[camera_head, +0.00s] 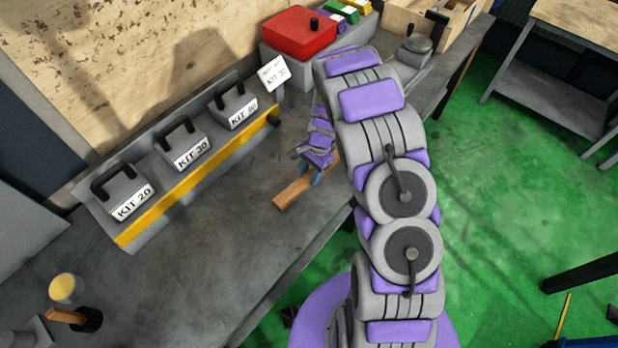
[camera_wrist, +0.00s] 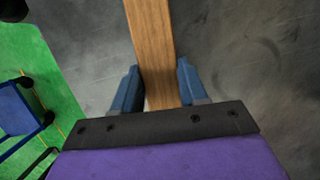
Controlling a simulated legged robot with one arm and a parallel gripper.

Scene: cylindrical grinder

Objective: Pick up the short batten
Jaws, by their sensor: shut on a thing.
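The short batten (camera_head: 293,192) is a plain wooden strip on the grey workbench, near its front edge in the head view. My gripper (camera_head: 312,174) is over its middle from above, with my arm partly hiding the batten's far end. In the wrist view, the batten (camera_wrist: 152,45) runs up from between the two blue fingers of my gripper (camera_wrist: 155,85), one finger on each side. The gripper is shut on it. The batten looks to be at or very close to the bench top; I cannot tell if there is a gap.
A rack (camera_head: 190,179) with a yellow front edge holds kit boxes along the back of the workbench (camera_head: 200,265). A red box (camera_head: 298,33) stands at the far end. A round-topped yellow item (camera_head: 66,288) is at the near left. The bench between is clear.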

